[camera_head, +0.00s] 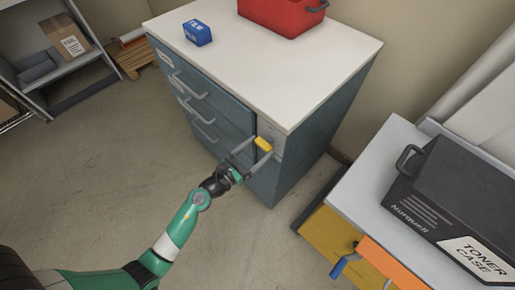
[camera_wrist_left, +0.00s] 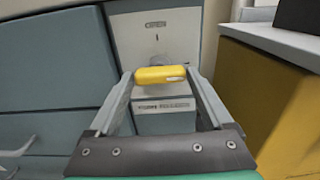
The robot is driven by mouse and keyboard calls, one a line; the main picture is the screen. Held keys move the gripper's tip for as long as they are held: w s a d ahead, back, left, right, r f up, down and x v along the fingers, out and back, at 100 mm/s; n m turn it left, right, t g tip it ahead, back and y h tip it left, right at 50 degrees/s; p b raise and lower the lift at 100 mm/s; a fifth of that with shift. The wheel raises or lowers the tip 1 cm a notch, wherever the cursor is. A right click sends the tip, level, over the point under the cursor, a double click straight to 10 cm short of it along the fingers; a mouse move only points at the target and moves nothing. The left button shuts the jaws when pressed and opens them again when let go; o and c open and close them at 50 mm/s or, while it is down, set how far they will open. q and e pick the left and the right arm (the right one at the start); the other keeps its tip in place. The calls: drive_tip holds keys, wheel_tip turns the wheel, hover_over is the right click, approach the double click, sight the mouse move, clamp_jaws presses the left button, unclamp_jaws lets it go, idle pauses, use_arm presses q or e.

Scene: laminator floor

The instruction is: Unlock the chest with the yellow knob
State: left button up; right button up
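The chest (camera_head: 207,109) is a teal drawer cabinet with a white top and grey handles on its front. The yellow knob (camera_head: 263,144) sits on a light grey panel at the cabinet's right front edge. In the left wrist view the yellow knob (camera_wrist_left: 160,75) lies level, lengthwise between my fingertips. My left gripper (camera_head: 262,146) reaches it from the front, one finger at each end. Both fingertips appear to touch the knob. The left gripper also shows in the left wrist view (camera_wrist_left: 161,76). My right gripper is out of view.
A red box (camera_head: 283,14) and a small blue box (camera_head: 197,32) stand on the cabinet top. At right, a grey-topped yellow cabinet (camera_head: 330,238) carries a black toner case (camera_head: 452,200). A shelf (camera_head: 75,68) stands at the far left. The floor at left is clear.

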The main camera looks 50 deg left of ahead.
use_arm(q)
drive_tip(key=c, duration=0.9)
drive_tip(key=shift+o, duration=0.2)
drive_tip(key=n+p, duration=0.1)
drive_tip(key=n, duration=0.2)
drive_tip(key=shift+r, duration=0.15)
drive_tip(key=n+p, duration=0.2)
drive_tip(key=n, duration=0.3)
drive_tip(key=n+p, duration=0.2)
drive_tip(key=n, duration=0.3)
drive_tip(key=shift+n, duration=0.4)
drive_tip(key=shift+n+p, duration=0.7)
drive_tip(key=shift+n, duration=1.3)
